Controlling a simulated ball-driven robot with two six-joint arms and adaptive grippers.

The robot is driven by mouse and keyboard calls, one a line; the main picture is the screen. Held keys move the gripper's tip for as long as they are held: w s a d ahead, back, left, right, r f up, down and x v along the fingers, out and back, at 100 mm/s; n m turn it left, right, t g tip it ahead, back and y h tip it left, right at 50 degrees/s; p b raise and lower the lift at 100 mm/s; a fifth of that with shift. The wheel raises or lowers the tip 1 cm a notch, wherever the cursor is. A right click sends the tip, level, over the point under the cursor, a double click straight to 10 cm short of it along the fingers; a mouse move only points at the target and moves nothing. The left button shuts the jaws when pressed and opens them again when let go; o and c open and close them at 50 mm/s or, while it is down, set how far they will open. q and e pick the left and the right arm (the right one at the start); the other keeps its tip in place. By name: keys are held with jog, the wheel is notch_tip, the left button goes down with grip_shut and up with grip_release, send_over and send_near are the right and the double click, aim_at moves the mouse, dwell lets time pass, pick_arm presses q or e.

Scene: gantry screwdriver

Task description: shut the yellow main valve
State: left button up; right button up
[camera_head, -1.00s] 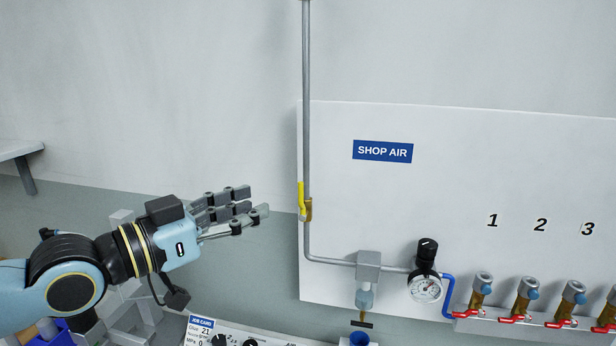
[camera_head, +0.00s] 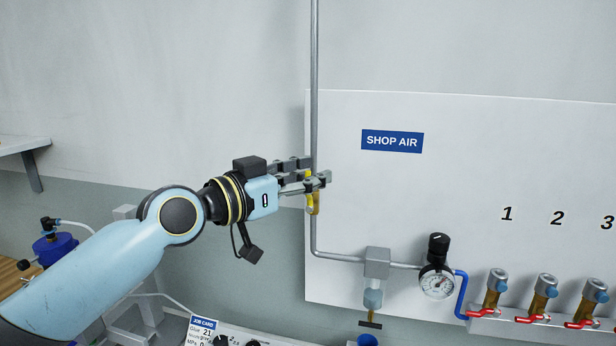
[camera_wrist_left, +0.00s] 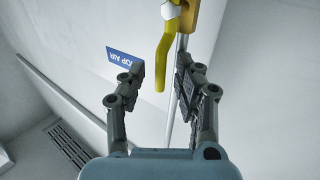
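The yellow main valve (camera_head: 314,204) sits on the vertical grey pipe at the left edge of the white panel. My left gripper (camera_head: 322,178) is at the valve in the head view, and its fingers cover much of the yellow lever. In the left wrist view the yellow lever (camera_wrist_left: 165,58) hangs down from the brass-yellow valve body (camera_wrist_left: 190,14), along the pipe. My left gripper (camera_wrist_left: 160,76) is open there, with the lever's free end between its two fingers and visible gaps on both sides. My right gripper is in neither view.
The panel carries a SHOP AIR sign (camera_head: 392,141), a filter (camera_head: 373,290), a black-knobbed regulator with a gauge (camera_head: 438,283) and several red-handled valves (camera_head: 480,315) at right. The wall above my arm is clear.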

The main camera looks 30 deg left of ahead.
pick_arm(q)
jog(key=c, duration=0.6)
grip_shut()
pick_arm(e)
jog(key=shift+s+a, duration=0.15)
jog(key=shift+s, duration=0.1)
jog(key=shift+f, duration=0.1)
